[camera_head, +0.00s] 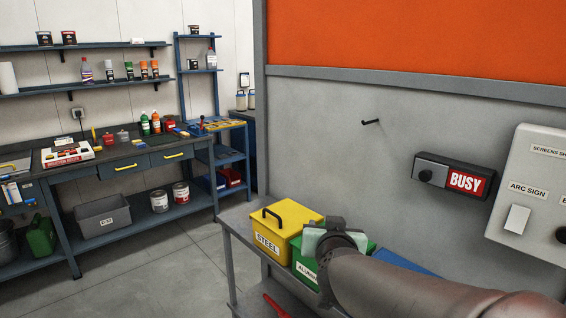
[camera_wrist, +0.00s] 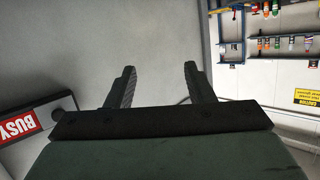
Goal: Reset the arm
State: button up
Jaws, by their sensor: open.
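My gripper (camera_wrist: 160,85) shows in the wrist view with its two dark fingers spread apart and nothing between them. Beyond the fingers is a bare grey wall. In the head view my arm comes in from the lower right, and its wrist end is in front of the green box (camera_head: 308,262). The fingers cannot be made out clearly there. The yellow box (camera_head: 284,224) labelled STEEL, with a dark handle on top, stands just left of the wrist end.
A BUSY sign (camera_head: 453,177) and a control panel (camera_head: 535,190) are on the grey wall at right, with a peg (camera_head: 371,122) left of them. A blue box (camera_head: 402,264) is partly behind my arm. A workbench (camera_head: 120,158) stands at far left, with open floor before it.

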jog(key=s+a+f+n+g+y, duration=0.1)
jog(key=s+f+n+g+y, duration=0.2)
jog(key=s+f+g, duration=0.75)
jog(key=s+d+f+g+h, duration=0.1)
jog(key=s+d+f+g, duration=0.1)
jog(key=s, duration=0.5)
jog(key=s+d+f+m+g+h, duration=0.1)
jog(key=s+d+f, duration=0.2)
jog(key=s+f, duration=0.2)
jog(key=shift+s+g, duration=0.35)
jog(key=shift+s, duration=0.8)
